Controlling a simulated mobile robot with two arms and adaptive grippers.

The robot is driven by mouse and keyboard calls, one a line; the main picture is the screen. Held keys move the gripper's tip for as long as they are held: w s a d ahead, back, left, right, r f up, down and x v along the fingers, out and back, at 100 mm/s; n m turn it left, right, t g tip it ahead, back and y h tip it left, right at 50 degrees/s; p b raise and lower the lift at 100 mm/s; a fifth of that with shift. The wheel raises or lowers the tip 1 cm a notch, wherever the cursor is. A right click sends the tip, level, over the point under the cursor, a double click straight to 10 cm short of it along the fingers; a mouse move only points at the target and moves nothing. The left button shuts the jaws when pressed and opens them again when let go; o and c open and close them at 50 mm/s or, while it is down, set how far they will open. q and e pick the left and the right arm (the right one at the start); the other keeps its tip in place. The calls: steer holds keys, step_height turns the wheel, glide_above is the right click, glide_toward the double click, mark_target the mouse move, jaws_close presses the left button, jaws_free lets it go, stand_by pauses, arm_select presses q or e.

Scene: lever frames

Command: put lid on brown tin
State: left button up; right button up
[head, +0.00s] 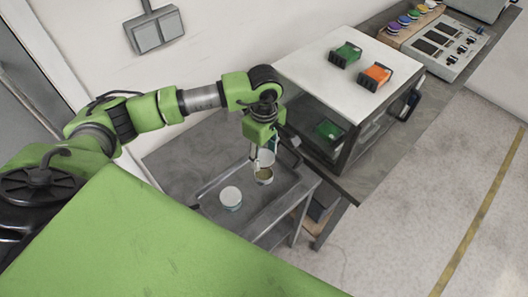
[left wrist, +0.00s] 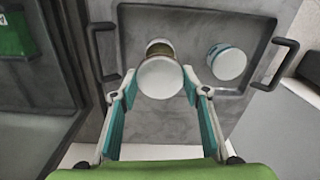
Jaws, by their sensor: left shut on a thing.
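My left gripper (head: 263,154) is shut on a round white lid (left wrist: 160,77), which sits between its fingertips in the left wrist view. The brown tin (head: 264,177) stands on the tray just below the held lid in the head view. In the left wrist view, the brown tin (left wrist: 160,49) shows past the lid's far edge, partly hidden by it. The lid appears to be above the tin and a little off its centre; I cannot tell the exact gap. My right gripper is not in view.
A white-topped tin (head: 231,196) with a blue side stands beside the brown tin. Both are on a grey tray (left wrist: 200,32) with black handles, on a grey cart. A white-topped cabinet (head: 325,62) with green and orange boxes stands close at the right.

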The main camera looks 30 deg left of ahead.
arm_select(q)
steer(key=shift+f+b, duration=0.6)
steer(key=shift+f, duration=0.85)
steer(key=shift+f+b, duration=0.75)
steer(key=shift+f, duration=0.2)
steer(key=shift+f+b, duration=0.4)
steer(key=shift+f+b, duration=0.6)
steer(key=shift+b, duration=1.05)
steer(key=o, duration=1)
steer(key=shift+r, duration=0.1)
